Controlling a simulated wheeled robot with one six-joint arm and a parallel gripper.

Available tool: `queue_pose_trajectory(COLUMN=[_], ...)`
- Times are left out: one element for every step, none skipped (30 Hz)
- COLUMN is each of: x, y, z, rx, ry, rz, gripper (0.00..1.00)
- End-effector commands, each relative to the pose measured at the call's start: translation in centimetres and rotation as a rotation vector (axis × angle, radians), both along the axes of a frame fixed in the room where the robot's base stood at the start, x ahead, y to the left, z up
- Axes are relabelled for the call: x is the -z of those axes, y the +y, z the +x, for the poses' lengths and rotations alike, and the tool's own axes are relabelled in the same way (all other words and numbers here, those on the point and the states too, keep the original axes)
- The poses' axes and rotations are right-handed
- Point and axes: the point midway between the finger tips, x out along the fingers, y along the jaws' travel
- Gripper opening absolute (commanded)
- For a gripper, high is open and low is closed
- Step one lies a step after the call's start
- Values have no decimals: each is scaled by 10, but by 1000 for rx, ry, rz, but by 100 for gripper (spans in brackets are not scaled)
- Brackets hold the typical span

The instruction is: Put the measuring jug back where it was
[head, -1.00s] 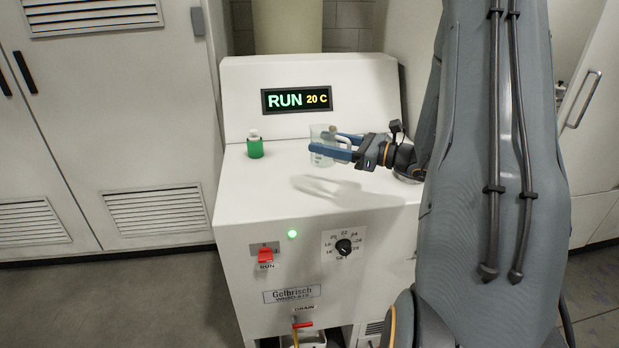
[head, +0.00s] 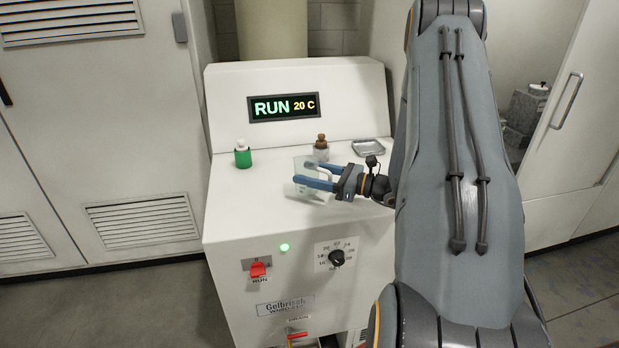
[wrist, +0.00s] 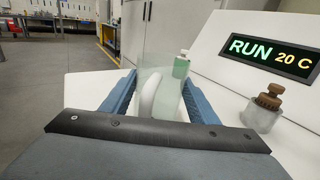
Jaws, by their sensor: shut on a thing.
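The measuring jug (head: 299,166) is a clear, see-through vessel over the white top of the machine. My gripper (head: 303,173) is shut on it at its handle, above the front middle of that top. In the wrist view, the pale curved jug handle (wrist: 149,95) stands between the two blue fingers of my gripper (wrist: 157,92). The clear jug body (wrist: 152,62) shows faintly beyond it. The jug looks upright. Its base is hard to make out, so I cannot tell whether it touches the surface.
A green bottle with a white cap (head: 243,157) stands at the left of the white machine top (head: 240,200). A clear bottle with a brown stopper (head: 321,150) stands behind the jug. A small metal tray (head: 370,147) lies at the back right. The display panel (head: 284,106) rises behind.

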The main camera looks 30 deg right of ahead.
Motion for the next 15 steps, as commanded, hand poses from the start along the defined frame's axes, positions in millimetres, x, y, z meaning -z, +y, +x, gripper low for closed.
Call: queue_pose_trajectory(x=[6, 9, 13, 15, 16, 18, 19, 19, 19, 19, 19, 19, 19, 19, 20], y=[0, 0, 0, 0, 0, 1, 1, 1, 1, 1, 1, 1, 1, 1, 1], z=[0, 0, 0, 0, 0, 0, 0, 0, 0, 0, 0, 0, 0, 0, 0], rx=[0, -1, -1, -1, -1, -1, -1, -1, -1, -1, -1, -2, -2, -2, -2], ry=[1, 1, 1, 1, 0, 0, 0, 0, -1, -1, -1, -1, -1, -1, -1], rz=[2, 2, 2, 1, 0, 0, 0, 0, 1, 0, 0, 0, 0, 0, 0], gripper=[26, 26, 26, 26, 26, 26, 26, 26, 26, 26, 26, 26, 26, 26, 26])
